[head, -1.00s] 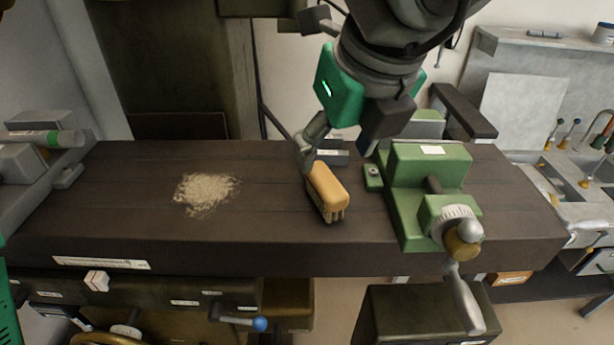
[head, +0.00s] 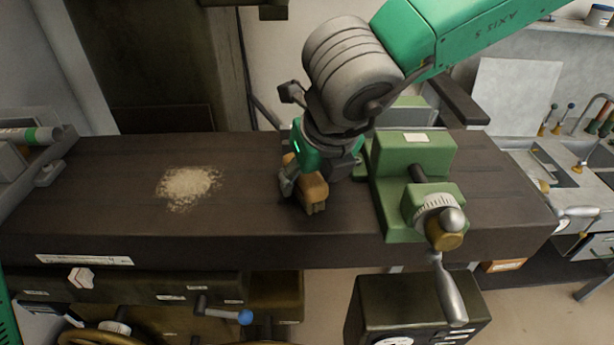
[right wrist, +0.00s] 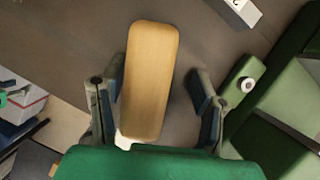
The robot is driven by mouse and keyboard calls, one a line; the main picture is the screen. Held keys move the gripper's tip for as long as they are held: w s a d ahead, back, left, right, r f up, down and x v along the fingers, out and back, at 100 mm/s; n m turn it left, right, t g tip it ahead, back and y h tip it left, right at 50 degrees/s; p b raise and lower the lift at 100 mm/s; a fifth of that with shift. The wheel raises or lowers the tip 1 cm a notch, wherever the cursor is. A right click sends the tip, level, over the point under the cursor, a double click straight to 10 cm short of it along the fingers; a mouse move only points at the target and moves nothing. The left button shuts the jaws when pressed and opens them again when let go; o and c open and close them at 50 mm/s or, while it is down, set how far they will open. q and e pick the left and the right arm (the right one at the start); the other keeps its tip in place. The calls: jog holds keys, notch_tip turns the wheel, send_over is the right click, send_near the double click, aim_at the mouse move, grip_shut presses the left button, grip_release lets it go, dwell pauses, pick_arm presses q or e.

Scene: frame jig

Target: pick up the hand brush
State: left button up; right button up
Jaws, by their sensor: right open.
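The hand brush (head: 313,190) has a tan wooden back and lies on the dark bench top, left of the green vise. My right gripper (head: 304,190) is lowered over it from above. In the right wrist view the brush back (right wrist: 151,75) lies between the two spread fingers of my right gripper (right wrist: 160,88). The left finger is close beside the brush, and a clear gap shows between the brush and the right finger. The bristles are mostly hidden. My left gripper is not in view.
The green vise (head: 412,165) with its crank handle (head: 449,290) stands close to the right of the brush. A pile of sawdust (head: 188,185) lies to the left on the bench top (head: 110,215). The bench between pile and brush is clear.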

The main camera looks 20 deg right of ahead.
jog(key=shift+s+r, duration=0.1)
jog(key=shift+s, duration=0.2)
jog(key=shift+c, duration=0.8)
jog(key=shift+a+r, duration=0.1)
jog(key=shift+a, duration=0.1)
jog(key=c, duration=0.7)
jog(key=shift+a, duration=0.2)
grip_shut()
jog(key=shift+w+a, duration=0.25)
jog(key=shift+d+r, duration=0.15)
notch_tip(320, 180, up, 10)
jog(key=shift+f+p, duration=0.2)
jog(key=shift+p, duration=0.15)
jog(key=shift+s, duration=0.1)
